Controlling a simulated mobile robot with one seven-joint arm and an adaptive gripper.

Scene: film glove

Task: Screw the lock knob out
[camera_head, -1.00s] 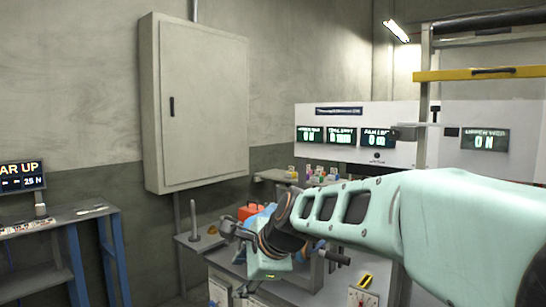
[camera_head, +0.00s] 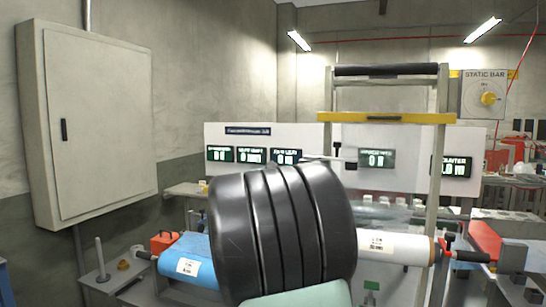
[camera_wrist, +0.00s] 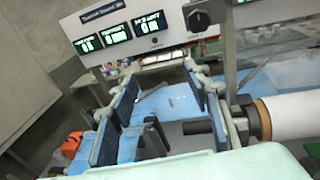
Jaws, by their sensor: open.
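My gripper (camera_wrist: 160,115) is open, its blue-padded fingers wide apart and empty in the wrist view. In the head view my own arm hides it. A white film roll (camera_wrist: 292,116) lies at the right of the wrist view, with a dark hub at its left end. A short black stub (camera_wrist: 197,128) points left near the right finger; I cannot tell whether it is the lock knob. In the head view the white roll (camera_head: 385,246) shows right of my arm and a blue roll (camera_head: 185,264) shows left of it.
A white panel with green displays (camera_head: 300,140) stands behind. A frame with a yellow bar (camera_head: 385,118) rises at right. A red toolbox (camera_head: 163,241) and an upright peg (camera_head: 100,258) stand at left. A grey cabinet (camera_head: 95,125) hangs on the wall.

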